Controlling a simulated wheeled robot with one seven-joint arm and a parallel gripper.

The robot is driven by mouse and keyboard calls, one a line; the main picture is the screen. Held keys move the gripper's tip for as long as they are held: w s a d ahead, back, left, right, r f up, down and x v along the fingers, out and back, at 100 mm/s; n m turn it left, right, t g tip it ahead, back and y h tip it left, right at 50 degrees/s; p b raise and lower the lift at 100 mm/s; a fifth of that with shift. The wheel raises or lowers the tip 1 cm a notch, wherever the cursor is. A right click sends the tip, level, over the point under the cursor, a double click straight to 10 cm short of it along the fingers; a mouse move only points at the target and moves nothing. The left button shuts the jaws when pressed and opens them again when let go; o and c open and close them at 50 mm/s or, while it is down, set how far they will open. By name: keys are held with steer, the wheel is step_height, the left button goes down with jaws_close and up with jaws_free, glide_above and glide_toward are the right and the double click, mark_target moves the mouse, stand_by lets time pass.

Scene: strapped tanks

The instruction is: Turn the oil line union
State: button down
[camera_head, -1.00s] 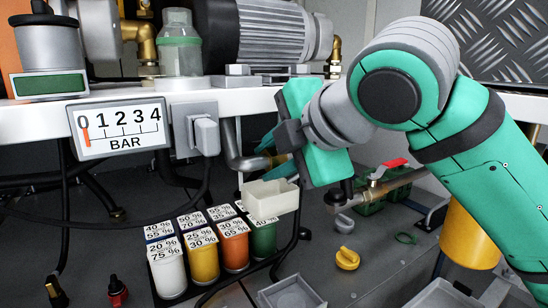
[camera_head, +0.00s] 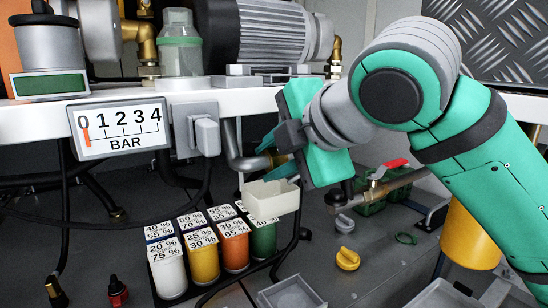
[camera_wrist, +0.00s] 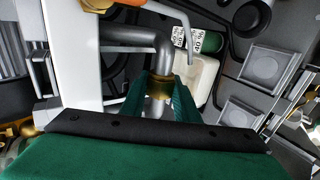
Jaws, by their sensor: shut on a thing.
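The oil line is a bent grey pipe (camera_head: 236,146) that runs down from under the white shelf and turns right toward my gripper. In the wrist view the pipe (camera_wrist: 140,33) ends at a brass union (camera_wrist: 160,84) between my two green fingers. My gripper (camera_wrist: 160,98) is shut on this union, with one finger on each side. In the head view my gripper (camera_head: 270,155) reaches left to the pipe's end, and the union itself is mostly hidden by the fingers and hand.
A white open box (camera_head: 271,199) hangs just below my gripper. Several labelled bottles (camera_head: 202,246) stand below it. A red-handled valve (camera_head: 388,170) is at right, with a yellow cap (camera_head: 347,259) on the floor. The white shelf (camera_head: 255,100) and gauge (camera_head: 118,128) are close above and left.

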steer(key=shift+w+d, duration=0.15)
steer(key=shift+d, duration=0.1)
stand_by(0.3)
steer(key=shift+r+g+h, duration=0.1)
steer(key=shift+g+h, duration=0.4)
steer(key=shift+g, duration=0.1)
steer(key=c, duration=1.4)
jaws_free()
steer(key=shift+w, duration=0.1)
steer(key=shift+o, duration=0.6)
steer(key=shift+d, duration=0.1)
steer(key=shift+s, duration=0.2)
